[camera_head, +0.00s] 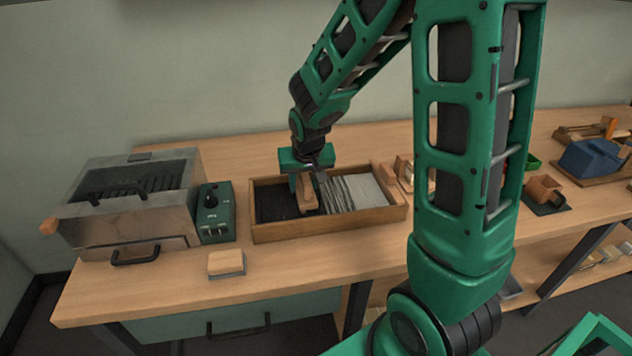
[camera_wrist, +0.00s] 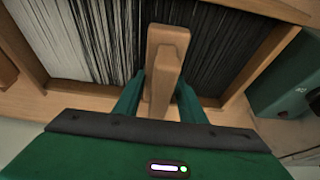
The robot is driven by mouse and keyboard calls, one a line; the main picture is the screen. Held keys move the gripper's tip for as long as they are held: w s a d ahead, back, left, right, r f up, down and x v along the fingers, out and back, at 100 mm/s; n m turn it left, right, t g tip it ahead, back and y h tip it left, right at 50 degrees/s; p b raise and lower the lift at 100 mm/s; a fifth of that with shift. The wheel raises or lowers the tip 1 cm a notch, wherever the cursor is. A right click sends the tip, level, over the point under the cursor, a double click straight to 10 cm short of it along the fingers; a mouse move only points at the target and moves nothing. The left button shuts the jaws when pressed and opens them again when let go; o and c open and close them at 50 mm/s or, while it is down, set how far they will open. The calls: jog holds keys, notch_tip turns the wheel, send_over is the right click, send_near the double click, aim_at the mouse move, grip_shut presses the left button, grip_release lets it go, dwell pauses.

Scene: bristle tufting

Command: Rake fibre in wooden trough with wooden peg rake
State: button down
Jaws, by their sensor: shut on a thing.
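The wooden trough (camera_head: 330,226) sits on the bench in the head view, holding dark fibre (camera_head: 274,205) at its left and pale fibre (camera_head: 362,192) at its right. In the wrist view the dark fibre (camera_wrist: 222,45) and pale fibre (camera_wrist: 45,38) lie beneath the rake. My gripper (camera_head: 306,178) is over the trough, shut on the wooden peg rake (camera_head: 306,195). In the wrist view my gripper (camera_wrist: 160,95) has its green fingers on either side of the rake (camera_wrist: 163,70). The rake's pegs are hidden, so I cannot tell whether they touch the fibre.
A metal box with a dark grille (camera_head: 130,200) and a green control box (camera_head: 215,213) stand left of the trough. A wooden block (camera_head: 226,263) lies near the front edge. A blue object (camera_head: 590,158) is at the far right. Bare bench lies before the trough.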

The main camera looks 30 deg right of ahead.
jog(key=w+a, duration=0.1)
jog(key=a, duration=0.2)
jog(key=w+a, duration=0.1)
jog(key=a, duration=0.4)
jog(key=shift+w+a, duration=0.35)
jog(key=shift+w, duration=0.05)
jog(key=shift+w+a, duration=0.2)
jog(key=shift+a, duration=0.6)
jog(key=shift+d, duration=0.1)
jog(key=s+d, duration=0.3)
jog(key=d, duration=0.6)
jog(key=s+d, duration=0.3)
jog(key=d, duration=0.6)
jog(key=s+d, duration=0.3)
jog(key=d, duration=0.6)
jog(key=shift+d, duration=0.25)
